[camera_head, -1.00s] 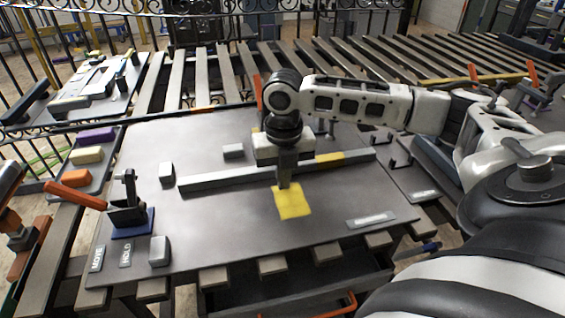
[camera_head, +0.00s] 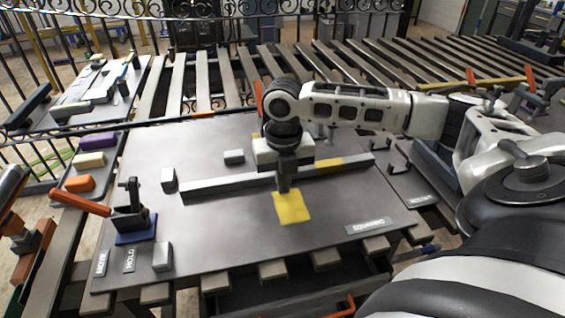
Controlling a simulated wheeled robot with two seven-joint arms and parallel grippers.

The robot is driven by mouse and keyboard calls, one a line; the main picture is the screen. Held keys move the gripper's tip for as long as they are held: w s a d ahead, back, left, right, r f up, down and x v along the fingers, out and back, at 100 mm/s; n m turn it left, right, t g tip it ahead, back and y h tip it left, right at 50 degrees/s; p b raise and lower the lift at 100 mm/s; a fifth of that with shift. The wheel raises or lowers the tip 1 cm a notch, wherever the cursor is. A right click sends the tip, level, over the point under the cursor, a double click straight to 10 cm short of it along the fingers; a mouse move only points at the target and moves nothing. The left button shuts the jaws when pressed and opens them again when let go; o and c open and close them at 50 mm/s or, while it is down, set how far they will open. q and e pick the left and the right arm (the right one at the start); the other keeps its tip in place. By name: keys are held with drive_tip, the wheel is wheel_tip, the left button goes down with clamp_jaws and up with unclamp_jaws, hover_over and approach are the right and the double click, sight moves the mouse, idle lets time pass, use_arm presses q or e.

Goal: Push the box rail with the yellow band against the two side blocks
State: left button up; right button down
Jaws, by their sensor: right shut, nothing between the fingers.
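The box rail (camera_head: 228,186) is a long grey bar lying across the board, with a yellow band (camera_head: 328,164) on its right part. Its middle is hidden behind my right gripper. One small grey side block (camera_head: 168,179) stands by the rail's left end, and another grey block (camera_head: 234,157) stands behind the rail. My right gripper (camera_head: 285,188) points down at the rail's near side, shut and empty, above or beside a yellow square (camera_head: 292,207). I cannot tell whether it touches the rail. My left gripper is not clearly visible.
An orange-handled clamp (camera_head: 132,222) on a blue base stands at the board's left. A third grey block (camera_head: 162,256) is near the front left. Purple, cream and orange blocks (camera_head: 80,184) lie on a side tray. The board's front middle is clear.

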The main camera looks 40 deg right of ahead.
idle(0.4)
drive_tip(key=shift+w+d+p, duration=0.25)
drive_tip(key=shift+w+d, duration=0.1)
drive_tip(key=shift+w, duration=0.25)
drive_tip(key=shift+w+d+p, duration=0.25)
drive_tip(key=shift+w+d, duration=0.05)
drive_tip(key=shift+w, duration=0.3)
drive_tip(key=shift+w+d+p, duration=0.15)
drive_tip(key=shift+w+d, duration=0.2)
drive_tip(key=shift+w, duration=0.25)
drive_tip(key=shift+w+d+p, duration=0.15)
drive_tip(key=shift+w+d, duration=0.15)
drive_tip(key=shift+w, duration=0.25)
drive_tip(key=shift+w+d, duration=0.45)
drive_tip(key=shift+w, duration=0.35)
drive_tip(key=shift+w+d, duration=0.4)
drive_tip(key=shift+w, duration=0.35)
drive_tip(key=shift+r, duration=0.1)
drive_tip(key=shift+s+a+p, duration=0.2)
drive_tip(key=shift+s+p, duration=0.1)
drive_tip(key=shift+p, duration=0.3)
drive_tip(key=shift+s+a+p, duration=0.4)
drive_tip(key=shift+s+p, duration=0.25)
drive_tip(key=shift+s, duration=0.15)
